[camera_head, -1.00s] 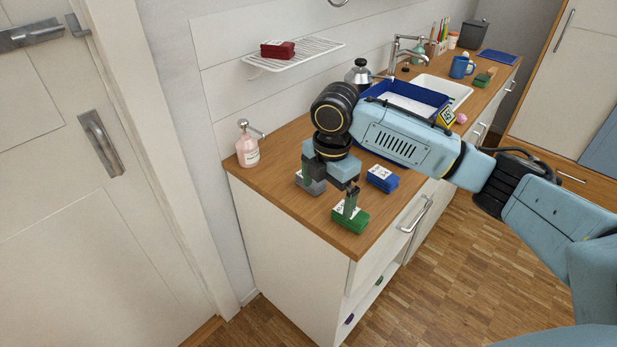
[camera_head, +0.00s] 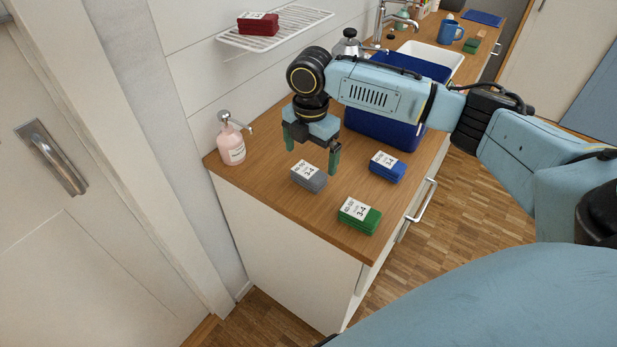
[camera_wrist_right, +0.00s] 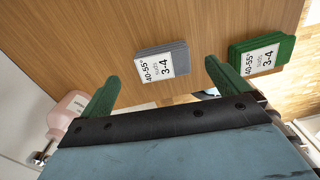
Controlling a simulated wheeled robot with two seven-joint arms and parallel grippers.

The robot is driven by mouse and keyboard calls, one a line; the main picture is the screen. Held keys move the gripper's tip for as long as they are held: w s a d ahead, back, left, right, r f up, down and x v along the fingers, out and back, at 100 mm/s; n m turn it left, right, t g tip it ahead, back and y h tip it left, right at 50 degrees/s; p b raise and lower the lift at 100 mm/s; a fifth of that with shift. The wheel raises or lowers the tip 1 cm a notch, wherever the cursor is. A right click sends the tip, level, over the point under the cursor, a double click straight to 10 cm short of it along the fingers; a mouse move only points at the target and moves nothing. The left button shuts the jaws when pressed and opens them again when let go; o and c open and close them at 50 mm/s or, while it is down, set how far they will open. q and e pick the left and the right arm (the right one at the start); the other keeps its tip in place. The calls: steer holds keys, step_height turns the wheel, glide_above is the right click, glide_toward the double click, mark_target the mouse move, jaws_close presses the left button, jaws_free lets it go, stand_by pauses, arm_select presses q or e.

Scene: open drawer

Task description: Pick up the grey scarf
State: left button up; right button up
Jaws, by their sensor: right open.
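The grey scarf (camera_head: 309,177) is a small folded stack with a white label, lying on the wooden counter. It also shows in the right wrist view (camera_wrist_right: 175,62), ahead of the fingers and between their lines. My right gripper (camera_head: 312,156) is open and empty, with green fingers pointing down. It is above the counter, just behind the grey scarf, and appears not to touch it. In the right wrist view the gripper (camera_wrist_right: 160,84) is spread wide. My left gripper is not in view.
A green folded stack (camera_head: 359,216) lies near the counter's front corner and a blue one (camera_head: 387,166) to the right. A pink soap bottle (camera_head: 231,142) stands at left. A dark blue box (camera_head: 384,128) stands behind, beneath my arm. A red stack (camera_head: 258,23) sits on the wire shelf (camera_head: 290,27).

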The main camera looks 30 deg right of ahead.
mark_target(311, 170)
steer(key=shift+s+f, duration=0.15)
steer(key=shift+f, duration=0.6)
step_height(311, 170, down, 4)
steer(key=shift+r+b, duration=0.25)
steer(key=shift+b, duration=0.2)
steer(key=shift+f, duration=0.2)
steer(key=shift+c, duration=0.6)
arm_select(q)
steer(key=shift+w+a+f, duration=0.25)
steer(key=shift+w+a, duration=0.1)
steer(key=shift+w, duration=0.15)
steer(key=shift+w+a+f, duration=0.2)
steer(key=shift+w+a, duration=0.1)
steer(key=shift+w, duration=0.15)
arm_select(e)
steer(key=c, duration=1)
